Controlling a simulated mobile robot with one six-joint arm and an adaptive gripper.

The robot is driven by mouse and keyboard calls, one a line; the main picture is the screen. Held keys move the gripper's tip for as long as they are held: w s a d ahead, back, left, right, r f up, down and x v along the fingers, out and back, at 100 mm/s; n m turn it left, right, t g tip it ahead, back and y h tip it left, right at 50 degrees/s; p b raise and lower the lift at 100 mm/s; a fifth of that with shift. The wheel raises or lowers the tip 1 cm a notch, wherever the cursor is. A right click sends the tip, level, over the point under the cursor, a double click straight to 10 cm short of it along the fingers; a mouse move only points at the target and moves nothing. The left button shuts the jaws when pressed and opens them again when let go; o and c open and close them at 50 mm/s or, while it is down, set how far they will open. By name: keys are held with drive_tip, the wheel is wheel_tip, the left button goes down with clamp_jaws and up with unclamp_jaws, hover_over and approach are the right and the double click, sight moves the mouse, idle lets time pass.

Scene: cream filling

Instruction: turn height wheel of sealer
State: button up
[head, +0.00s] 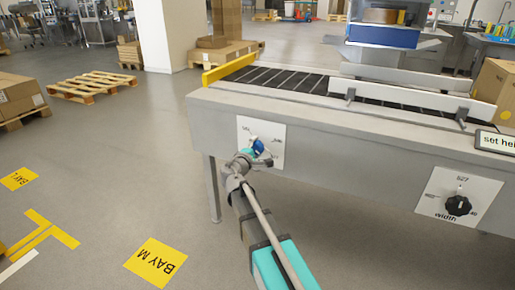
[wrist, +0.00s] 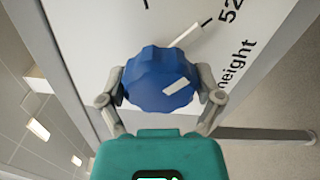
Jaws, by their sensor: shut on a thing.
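The height wheel is a blue fluted knob (head: 258,146) on a white dial plate (head: 271,133) on the front side of the sealer (head: 325,135). In the wrist view the blue knob (wrist: 162,80) sits between the two fingers, with a white mark on its face pointing to the lower left or upper right. The dial plate (wrist: 110,40) shows the word "height", part of a number and a white pointer. My gripper (head: 257,158) reaches the knob from the front, and in the wrist view my gripper (wrist: 162,88) is shut on it from both sides.
A second plate with a black width knob (head: 458,205) is to the right. A "set height" sign (head: 497,141) stands at the right edge. A cardboard box (head: 495,88) is behind it. The floor (head: 110,160) to the left is clear near the sealer.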

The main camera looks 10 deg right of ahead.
drive_tip(key=shift+s+d+f+m, duration=0.1)
drive_tip(key=shift+s+m, duration=0.1)
drive_tip(key=shift+m, duration=0.2)
drive_tip(key=o, duration=0.9)
drive_tip(key=shift+w, duration=0.15)
drive_tip(key=v, duration=1.2)
